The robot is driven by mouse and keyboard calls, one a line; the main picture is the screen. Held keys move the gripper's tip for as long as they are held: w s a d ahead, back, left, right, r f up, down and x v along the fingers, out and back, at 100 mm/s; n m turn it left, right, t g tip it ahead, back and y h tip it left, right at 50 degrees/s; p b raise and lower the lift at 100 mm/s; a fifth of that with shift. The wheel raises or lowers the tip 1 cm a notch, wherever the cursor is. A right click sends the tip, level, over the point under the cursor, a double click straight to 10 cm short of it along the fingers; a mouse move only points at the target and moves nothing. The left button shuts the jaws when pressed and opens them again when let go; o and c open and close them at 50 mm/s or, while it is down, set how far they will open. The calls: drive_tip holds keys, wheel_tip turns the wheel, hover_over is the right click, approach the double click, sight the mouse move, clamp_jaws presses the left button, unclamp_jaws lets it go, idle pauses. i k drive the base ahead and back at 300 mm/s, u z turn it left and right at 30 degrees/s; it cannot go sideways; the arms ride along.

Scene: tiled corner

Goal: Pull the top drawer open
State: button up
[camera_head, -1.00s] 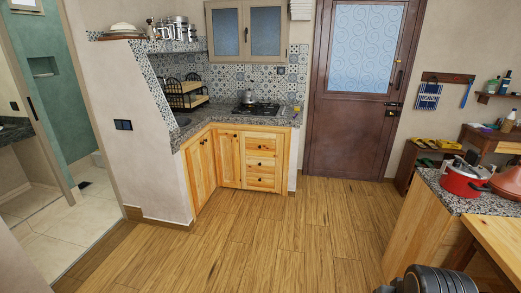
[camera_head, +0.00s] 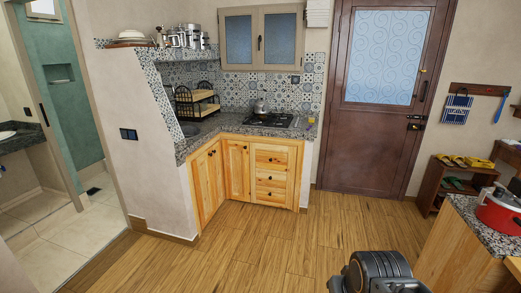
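The wooden drawer stack is in the corner cabinet under the tiled counter, in the middle of the head view. The top drawer (camera_head: 271,160) is the uppermost of three fronts, with a small dark knob, and looks shut. The two lower drawers (camera_head: 270,187) also look shut. A dark rounded part of my arm (camera_head: 379,272) shows at the bottom edge, well apart from the cabinet. My gripper's fingers are not in view.
Open wooden floor (camera_head: 270,250) lies before the cabinet. A brown door (camera_head: 378,145) stands to its right. A counter with a red pot (camera_head: 499,213) is at the right edge. A low shoe rack (camera_head: 447,180) stands by the door. A bathroom opening is at left.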

sight(270, 161)
drive_tip(key=u, duration=0.8)
drive_tip(key=i, duration=4.3)
drive_tip(key=z, duration=0.7)
drive_tip(key=i, duration=0.25)
drive_tip(key=z, duration=0.3)
